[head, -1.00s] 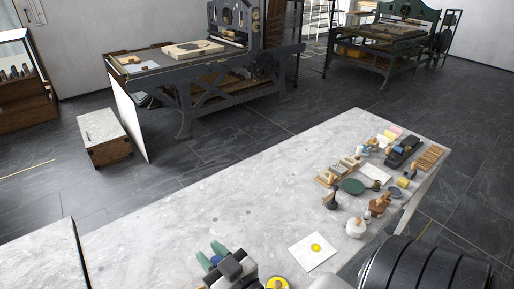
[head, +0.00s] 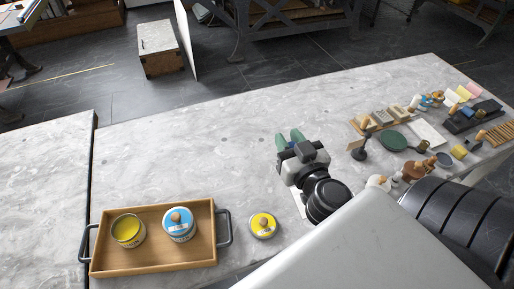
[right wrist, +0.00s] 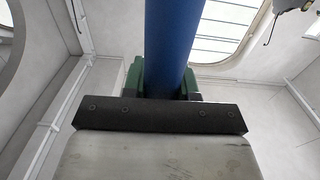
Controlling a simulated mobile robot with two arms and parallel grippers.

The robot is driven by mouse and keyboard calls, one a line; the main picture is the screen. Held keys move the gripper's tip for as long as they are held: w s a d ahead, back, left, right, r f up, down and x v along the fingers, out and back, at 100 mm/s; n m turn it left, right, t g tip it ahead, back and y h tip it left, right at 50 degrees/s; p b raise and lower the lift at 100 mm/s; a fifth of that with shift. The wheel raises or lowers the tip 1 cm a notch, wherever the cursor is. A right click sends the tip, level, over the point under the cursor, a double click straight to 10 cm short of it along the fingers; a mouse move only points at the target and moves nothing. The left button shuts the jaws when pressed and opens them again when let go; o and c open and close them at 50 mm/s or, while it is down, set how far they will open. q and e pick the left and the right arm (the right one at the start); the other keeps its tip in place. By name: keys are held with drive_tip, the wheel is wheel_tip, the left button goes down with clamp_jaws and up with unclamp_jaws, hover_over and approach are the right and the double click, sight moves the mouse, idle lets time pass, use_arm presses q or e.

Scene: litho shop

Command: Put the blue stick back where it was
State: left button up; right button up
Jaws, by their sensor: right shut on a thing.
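The blue stick (right wrist: 172,40) shows in the right wrist view as a thick blue shaft. It stands between the green fingers of my right gripper (right wrist: 163,82), which is shut on it. In the head view my right gripper (head: 290,140) is over the marble table, right of the tray. The stick cannot be made out there. My left gripper is not in view.
A wooden tray (head: 152,263) holds an open yellow tin (head: 128,231) and a blue-topped tin (head: 179,223). A yellow round lid or tin (head: 263,225) lies beside it. Tools, a green disc (head: 393,141) and blocks crowd the table's right end. The marble table's (head: 190,160) middle is clear.

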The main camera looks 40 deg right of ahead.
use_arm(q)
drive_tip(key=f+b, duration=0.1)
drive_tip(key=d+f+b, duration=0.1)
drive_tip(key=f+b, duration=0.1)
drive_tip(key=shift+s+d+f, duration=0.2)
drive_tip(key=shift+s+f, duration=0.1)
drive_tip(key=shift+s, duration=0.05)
use_arm(e)
drive_tip(key=w+a+f, duration=0.1)
drive_tip(key=w+f, duration=0.9)
drive_tip(key=shift+w+a+f, duration=0.15)
drive_tip(key=shift+w, duration=0.05)
drive_tip(key=shift+f, duration=0.15)
drive_tip(key=o, duration=0.9)
use_arm(q)
drive_tip(key=shift+b, duration=0.3)
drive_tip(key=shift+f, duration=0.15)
use_arm(e)
drive_tip(key=v, duration=1.2)
drive_tip(key=shift+s, duration=0.1)
